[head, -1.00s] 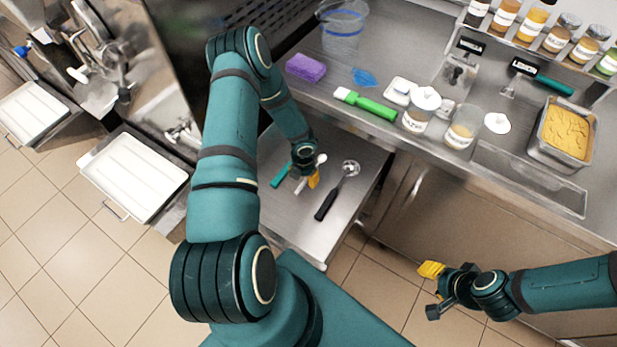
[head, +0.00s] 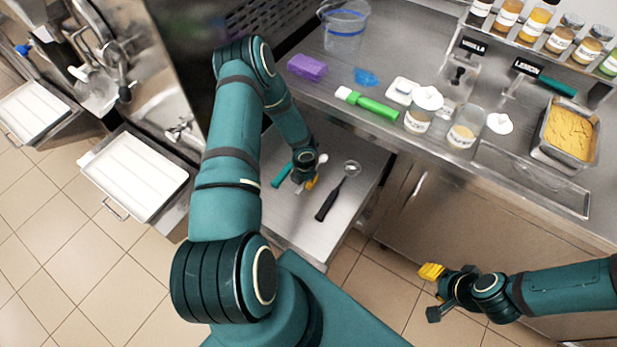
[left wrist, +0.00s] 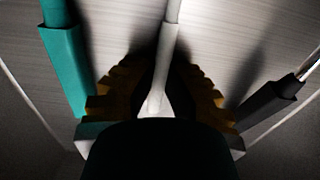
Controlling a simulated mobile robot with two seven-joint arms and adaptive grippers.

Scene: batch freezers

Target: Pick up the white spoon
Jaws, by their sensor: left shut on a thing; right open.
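The white spoon (head: 322,158) lies between a teal-handled tool (head: 282,174) and a black-handled tool with a round metal head (head: 338,190). My left gripper (head: 310,183) is down at the metal surface and hides most of the spoon in the head view. In the left wrist view, the spoon's white handle (left wrist: 163,65) runs between the yellow-brown fingers of my left gripper (left wrist: 160,90), which are shut on it. The spoon looks still close to the surface. My right gripper (head: 436,290) is open and empty, above the tiled floor at the lower right.
The teal handle (left wrist: 66,70) and black handle (left wrist: 270,100) flank the fingers closely. A white tray (head: 135,175) is at left.

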